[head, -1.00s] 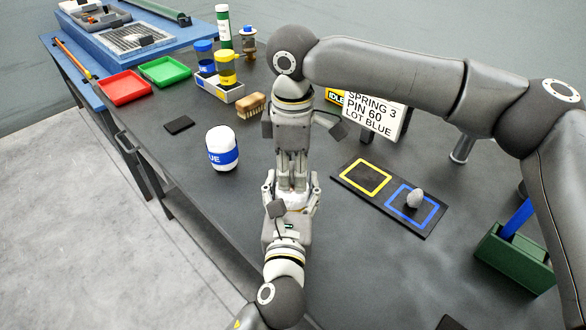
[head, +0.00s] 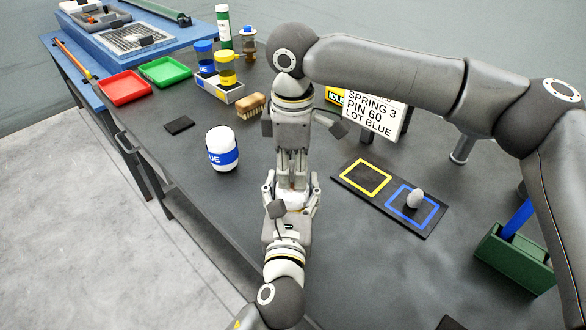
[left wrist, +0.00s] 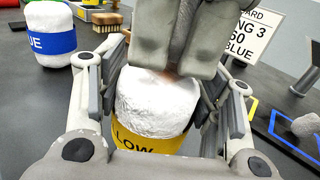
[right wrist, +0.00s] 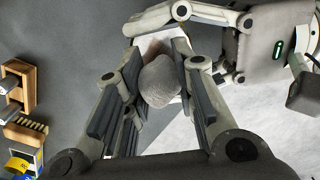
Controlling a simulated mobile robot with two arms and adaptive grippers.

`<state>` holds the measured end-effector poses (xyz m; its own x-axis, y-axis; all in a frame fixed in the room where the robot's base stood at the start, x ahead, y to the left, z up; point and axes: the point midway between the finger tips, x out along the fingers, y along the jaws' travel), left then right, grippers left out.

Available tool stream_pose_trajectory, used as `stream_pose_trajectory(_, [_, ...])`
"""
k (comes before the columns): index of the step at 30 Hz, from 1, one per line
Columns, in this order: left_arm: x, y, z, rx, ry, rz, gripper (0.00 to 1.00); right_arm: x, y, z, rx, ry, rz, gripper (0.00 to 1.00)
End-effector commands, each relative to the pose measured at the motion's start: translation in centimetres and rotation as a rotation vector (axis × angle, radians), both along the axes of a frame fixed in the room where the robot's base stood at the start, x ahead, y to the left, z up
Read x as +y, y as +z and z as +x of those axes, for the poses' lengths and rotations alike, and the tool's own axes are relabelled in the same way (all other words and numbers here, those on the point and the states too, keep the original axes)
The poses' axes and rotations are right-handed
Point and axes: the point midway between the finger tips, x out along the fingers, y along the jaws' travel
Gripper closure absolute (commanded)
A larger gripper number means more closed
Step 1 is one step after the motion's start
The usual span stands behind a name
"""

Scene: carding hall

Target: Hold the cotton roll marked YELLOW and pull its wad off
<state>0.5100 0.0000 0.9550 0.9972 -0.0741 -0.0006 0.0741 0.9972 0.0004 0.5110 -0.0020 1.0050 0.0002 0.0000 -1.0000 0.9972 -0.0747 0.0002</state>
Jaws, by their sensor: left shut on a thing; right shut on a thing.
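The cotton roll (left wrist: 155,105) is white with a yellow band lettered "LOW", the rest of the word hidden. It stands upright between the fingers of my left gripper (head: 290,197), which is shut on it. My right gripper (head: 292,178) points down right above the roll and is shut on a grey wad (right wrist: 160,82), seen between its fingers in the right wrist view. Whether the wad still touches the roll's top is hard to tell.
A blue-banded roll (head: 221,149) stands to the left. A dark mat (head: 385,204) has a yellow square (head: 365,178) and a blue square holding a grey wad (head: 414,198). A brush (head: 251,105), red tray (head: 125,87), green tray (head: 165,70) and sign (head: 376,115) stand farther back.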

Motion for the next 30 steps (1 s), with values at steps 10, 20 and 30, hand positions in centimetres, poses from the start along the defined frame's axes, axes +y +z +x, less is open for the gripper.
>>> stream_pose_trajectory(10, [0.0,-0.1,0.0,0.001,0.0,0.0,0.83,0.0,1.3,0.0,-0.001,0.0,0.001,1.0])
stream_pose_trajectory(20, [0.0,-0.1,0.0,0.001,0.0,0.0,0.83,0.0,1.9,0.0,0.0,0.001,0.0,1.0])
stream_pose_trajectory(30, [0.0,0.0,0.0,0.001,0.0,0.0,0.83,0.1,2.8,0.0,-0.001,0.001,0.001,1.0])
